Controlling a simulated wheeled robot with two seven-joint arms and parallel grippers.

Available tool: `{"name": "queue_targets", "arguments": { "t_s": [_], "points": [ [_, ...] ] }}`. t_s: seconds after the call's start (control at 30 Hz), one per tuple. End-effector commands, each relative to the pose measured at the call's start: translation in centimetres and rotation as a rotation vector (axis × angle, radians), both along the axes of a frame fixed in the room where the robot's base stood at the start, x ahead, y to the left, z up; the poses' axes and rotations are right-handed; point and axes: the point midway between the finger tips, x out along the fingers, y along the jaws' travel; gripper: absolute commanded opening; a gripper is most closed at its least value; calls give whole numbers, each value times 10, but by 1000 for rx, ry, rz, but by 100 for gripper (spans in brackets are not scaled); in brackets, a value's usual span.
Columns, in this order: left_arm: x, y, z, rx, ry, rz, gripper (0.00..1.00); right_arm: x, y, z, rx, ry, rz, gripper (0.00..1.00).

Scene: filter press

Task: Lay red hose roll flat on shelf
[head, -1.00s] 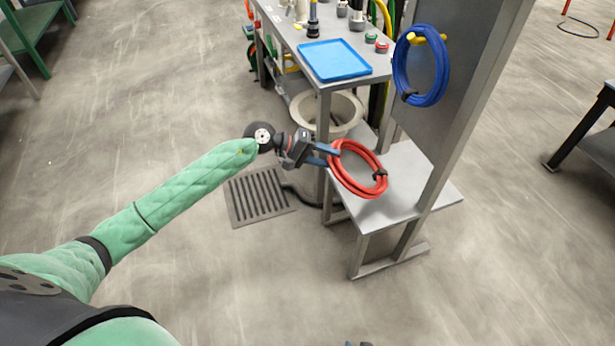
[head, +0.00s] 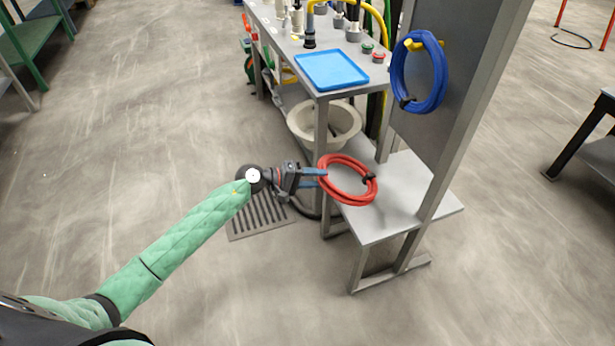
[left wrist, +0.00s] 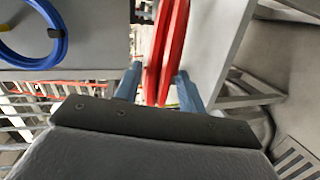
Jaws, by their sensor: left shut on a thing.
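The red hose roll (head: 347,196) is a coil with a black tie at its right side. My left gripper (head: 318,177) is shut on the left edge of the coil. The coil is held over the left part of the grey low shelf (head: 405,203), somewhat tilted; I cannot tell whether it touches the shelf. In the left wrist view the red hose roll (left wrist: 171,50) stands edge-on between the two blue fingers (left wrist: 158,90), with the shelf (left wrist: 222,45) to its right. My right gripper is not in view.
A blue hose coil (head: 399,75) hangs on a yellow hook on the upright panel (head: 455,110) above the shelf. A bench with a blue tray (head: 332,68) stands behind, with a round basin (head: 340,135) beneath. A floor grate (head: 258,222) lies left of the shelf.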

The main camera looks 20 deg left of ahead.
Motion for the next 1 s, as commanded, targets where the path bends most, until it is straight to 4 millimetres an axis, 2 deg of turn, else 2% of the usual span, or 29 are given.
{"name": "queue_targets", "arguments": {
  "t_s": [0.4, 0.87, 1.0],
  "points": [
    [27, -36, -7, -2, -3, 1, 0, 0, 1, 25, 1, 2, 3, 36],
    [53, -73, -19, -2, -1, 0, 0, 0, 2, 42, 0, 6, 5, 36],
    [54, -74, -36, 1, -2, 0, 0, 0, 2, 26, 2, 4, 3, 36]
  ]
}}
